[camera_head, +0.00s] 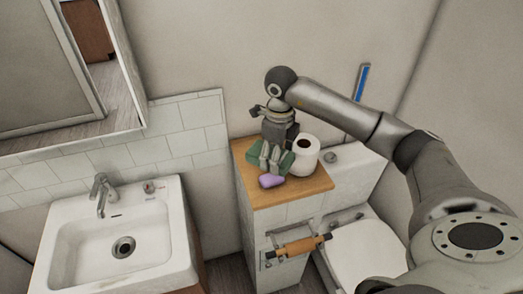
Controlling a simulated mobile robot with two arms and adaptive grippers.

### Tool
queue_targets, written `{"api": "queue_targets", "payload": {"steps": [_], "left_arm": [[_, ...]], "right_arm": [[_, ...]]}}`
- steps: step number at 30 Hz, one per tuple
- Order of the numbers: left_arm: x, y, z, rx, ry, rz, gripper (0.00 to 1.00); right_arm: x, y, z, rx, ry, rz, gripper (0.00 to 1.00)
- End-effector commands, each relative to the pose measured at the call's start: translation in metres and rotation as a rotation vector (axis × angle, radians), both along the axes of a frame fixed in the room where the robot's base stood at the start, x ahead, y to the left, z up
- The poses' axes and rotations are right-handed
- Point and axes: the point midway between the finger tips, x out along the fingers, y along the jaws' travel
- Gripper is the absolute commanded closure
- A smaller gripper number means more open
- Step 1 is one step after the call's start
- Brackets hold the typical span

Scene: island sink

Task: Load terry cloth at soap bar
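A green cloth (287,161) is on the wooden top of a tiled ledge, partly hidden behind the fingers of my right gripper. A purple soap bar (271,181) lies on the same top, just in front of the cloth and close to the fingertips. My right gripper (269,165) points down at the cloth, its fingers close together. I cannot tell whether they grip the cloth or only stand over it. My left gripper is not in view.
A toilet paper roll (306,156) stands right beside the cloth on the wooden top (294,191). A white sink (76,246) with a faucet (103,192) is at left. A toilet (366,255) is at right. A paper holder (299,247) sticks out below the top.

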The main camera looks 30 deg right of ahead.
Motion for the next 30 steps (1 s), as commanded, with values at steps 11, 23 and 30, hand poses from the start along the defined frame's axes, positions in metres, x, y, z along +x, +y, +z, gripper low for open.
{"api": "queue_targets", "payload": {"steps": [11, 23, 30], "left_arm": [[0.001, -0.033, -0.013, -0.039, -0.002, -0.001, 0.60], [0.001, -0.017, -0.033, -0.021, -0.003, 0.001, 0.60], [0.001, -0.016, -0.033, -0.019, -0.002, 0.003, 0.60]], "right_arm": [[-0.001, -0.003, -0.023, 0.000, 0.001, -0.008, 0.53], [0.000, -0.003, -0.060, 0.000, 0.000, -0.007, 0.53], [0.000, -0.003, -0.061, 0.000, 0.000, -0.007, 0.53]]}}
